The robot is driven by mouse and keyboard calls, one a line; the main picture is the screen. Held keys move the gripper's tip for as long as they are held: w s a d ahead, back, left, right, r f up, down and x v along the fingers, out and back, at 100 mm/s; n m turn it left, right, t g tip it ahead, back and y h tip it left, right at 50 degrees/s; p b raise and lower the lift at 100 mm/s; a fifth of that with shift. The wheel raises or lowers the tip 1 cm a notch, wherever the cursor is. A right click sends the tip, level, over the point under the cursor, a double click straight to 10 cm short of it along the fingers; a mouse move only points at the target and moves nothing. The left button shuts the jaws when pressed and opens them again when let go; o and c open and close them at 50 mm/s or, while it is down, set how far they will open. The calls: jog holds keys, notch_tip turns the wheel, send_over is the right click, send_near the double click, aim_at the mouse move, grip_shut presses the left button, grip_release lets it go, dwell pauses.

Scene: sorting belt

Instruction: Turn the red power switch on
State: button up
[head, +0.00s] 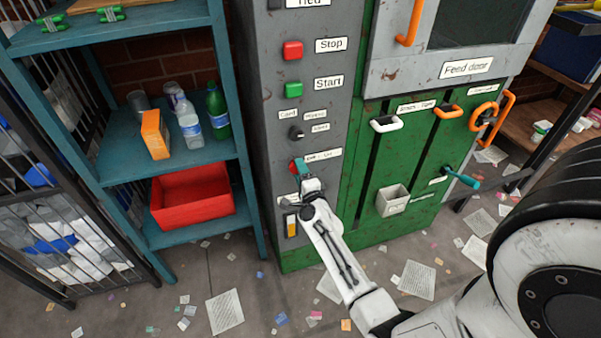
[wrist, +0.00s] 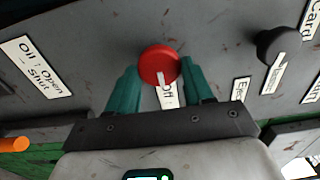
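The red power switch (wrist: 158,65) is a round red knob with a white pointer line, on the grey control panel in the wrist view. A white label partly reading "Off" (wrist: 166,95) shows below it, mostly hidden by my gripper. The switch (head: 293,165) is small and partly covered in the head view. My gripper (wrist: 159,70) has teal fingers, one on each side of the knob. The fingers stand apart; the right one looks very close to the knob and a small gap shows at the left. I cannot tell whether either touches.
A dark selector knob (wrist: 278,45) sits on the panel beside the switch. The red Stop button (head: 292,50) and green Start button (head: 293,90) are above. A green machine front with handles (head: 384,124) stands to the right, a teal shelf (head: 200,155) to the left.

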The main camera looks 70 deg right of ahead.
jog(key=o, duration=0.4)
jog(key=p+v, duration=0.1)
jog(key=v, duration=0.9)
jog(key=shift+s+a, duration=0.25)
jog(key=shift+s, duration=0.1)
